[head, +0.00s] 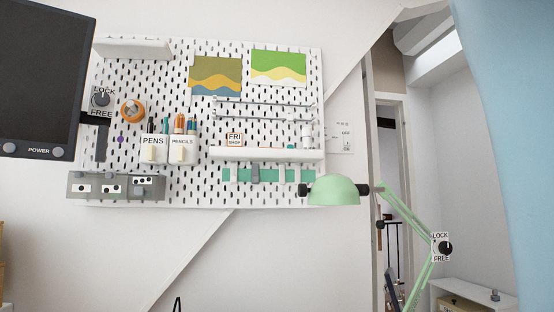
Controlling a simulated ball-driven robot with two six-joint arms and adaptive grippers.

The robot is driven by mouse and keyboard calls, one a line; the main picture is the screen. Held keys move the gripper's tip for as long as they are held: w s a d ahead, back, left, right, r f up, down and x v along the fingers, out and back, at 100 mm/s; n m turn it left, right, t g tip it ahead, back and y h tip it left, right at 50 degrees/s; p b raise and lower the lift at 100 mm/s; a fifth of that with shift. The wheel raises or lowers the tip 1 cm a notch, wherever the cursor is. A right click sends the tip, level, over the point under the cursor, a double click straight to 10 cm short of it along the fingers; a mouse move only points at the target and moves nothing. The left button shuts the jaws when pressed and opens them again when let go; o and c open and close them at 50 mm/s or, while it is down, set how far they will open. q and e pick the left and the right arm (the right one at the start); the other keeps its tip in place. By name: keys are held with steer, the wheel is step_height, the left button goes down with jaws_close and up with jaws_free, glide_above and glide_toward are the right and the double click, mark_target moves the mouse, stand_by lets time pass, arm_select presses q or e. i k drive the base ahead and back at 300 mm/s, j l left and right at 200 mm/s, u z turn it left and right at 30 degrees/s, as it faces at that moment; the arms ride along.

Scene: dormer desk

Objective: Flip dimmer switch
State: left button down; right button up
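A pale wall plate (340,138) with small lettering is on the white wall just right of the pegboard. Its lettering seems to read OFF above and ON below, and it looks like the dimmer switch. Its lever or knob is too small to make out, so I cannot tell its position. The green lamp head (334,190) hangs below and in front of that area, without covering the lettering. Neither of my grippers is in view.
The lamp's jointed arm (408,216) rises at the right, with a LOCK/FREE knob (445,248). The white pegboard (205,188) holds cups and shelves. A dark monitor (42,75) is at the left. A pale blue surface (515,130) fills the right edge.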

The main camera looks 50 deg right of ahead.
mark_target(346, 138)
steer(key=z, duration=2.15)
